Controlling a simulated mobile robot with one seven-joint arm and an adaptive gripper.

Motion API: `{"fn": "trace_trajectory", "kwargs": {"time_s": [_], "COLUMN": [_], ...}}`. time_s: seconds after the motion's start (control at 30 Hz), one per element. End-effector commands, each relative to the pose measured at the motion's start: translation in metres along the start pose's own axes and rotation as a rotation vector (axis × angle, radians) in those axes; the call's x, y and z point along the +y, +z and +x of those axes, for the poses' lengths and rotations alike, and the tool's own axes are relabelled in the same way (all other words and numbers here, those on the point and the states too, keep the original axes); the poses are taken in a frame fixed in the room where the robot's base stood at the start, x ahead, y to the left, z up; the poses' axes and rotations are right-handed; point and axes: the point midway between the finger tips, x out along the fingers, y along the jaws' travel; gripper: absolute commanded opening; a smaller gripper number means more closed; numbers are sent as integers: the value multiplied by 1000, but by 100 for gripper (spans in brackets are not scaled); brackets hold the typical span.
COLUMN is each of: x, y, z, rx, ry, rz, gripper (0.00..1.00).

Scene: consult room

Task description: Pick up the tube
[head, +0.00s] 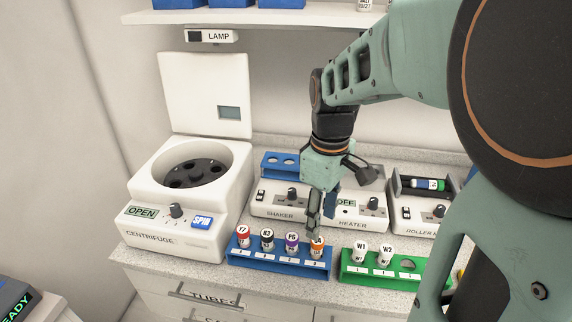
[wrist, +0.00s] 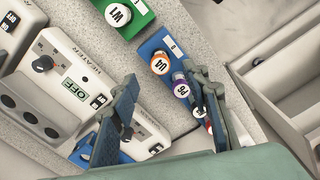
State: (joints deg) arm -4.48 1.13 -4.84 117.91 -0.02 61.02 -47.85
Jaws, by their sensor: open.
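Several capped tubes stand in the front blue rack (head: 280,264): a red-capped tube (head: 243,236), a black-capped tube (head: 267,239), a purple-capped tube (head: 292,242) and an orange-capped tube (head: 317,246) at the right end. My gripper (head: 321,218) points down close above the orange-capped tube, open and empty. In the wrist view, the orange cap (wrist: 160,63) lies beyond the gap between the fingers (wrist: 160,108). The purple cap (wrist: 181,90) is beside one finger, which partly hides the tubes farther along. I cannot tell whether a finger touches any tube.
A green rack (head: 378,277) with two white-capped tubes stands just right of the blue rack. The open-lidded centrifuge (head: 185,205) is at left. The shaker (head: 276,201), heater (head: 362,212) and roller (head: 424,212) stand behind. A shelf (head: 255,17) hangs above.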

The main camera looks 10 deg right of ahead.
Motion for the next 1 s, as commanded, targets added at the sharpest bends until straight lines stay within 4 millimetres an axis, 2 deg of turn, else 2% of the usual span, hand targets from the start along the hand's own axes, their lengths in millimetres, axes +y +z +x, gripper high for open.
{"fn": "trace_trajectory", "kwargs": {"time_s": [0.1, 0.37, 0.6, 0.73, 0.93, 1.0], "x": [-1, -1, 0, 1, 1, 1], "y": [0, -1, -3, -4, -4, -4], "z": [20, 42, 77, 84, 85, 85], "rx": [-2, -1, 0, 2, 2, 2], "ry": [-3, -4, -3, -1, 0, 0], "rz": [1, 3, 4, 4, 4, 4], "gripper": [43, 43, 43, 43, 43, 35]}}
